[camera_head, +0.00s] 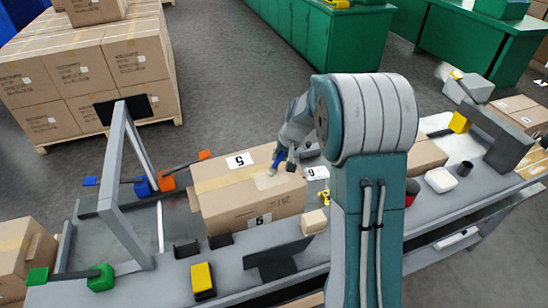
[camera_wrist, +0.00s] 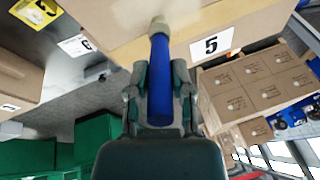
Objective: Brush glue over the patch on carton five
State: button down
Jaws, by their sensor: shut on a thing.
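Carton five (camera_head: 232,205) is a brown box lying on the grey bench, with a white "5" label on its top and front. A paler patch (camera_head: 266,182) shows on its top near the right end. My gripper (camera_head: 284,160) is above that end, shut on the blue handle of a brush (camera_head: 277,161). In the wrist view the brush (camera_wrist: 160,85) sits upright between the fingers of my gripper (camera_wrist: 160,95), its pale tip over the top of carton five (camera_wrist: 185,25). I cannot tell whether the tip touches the carton. The patch is not clear there.
A white dish (camera_head: 440,180) and a dark cup (camera_head: 465,168) stand on the bench at right, near another carton (camera_head: 425,155). A grey frame (camera_head: 125,185) rises at left. A small tan block (camera_head: 313,221) and a yellow-black block (camera_head: 202,281) lie in front.

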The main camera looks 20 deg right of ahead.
jog(key=d, duration=0.5)
jog(key=shift+w, duration=0.15)
jog(key=shift+r, duration=0.1)
dwell(0.3)
jog(key=shift+r, duration=2.95)
notch_tip(320, 180, up, 3)
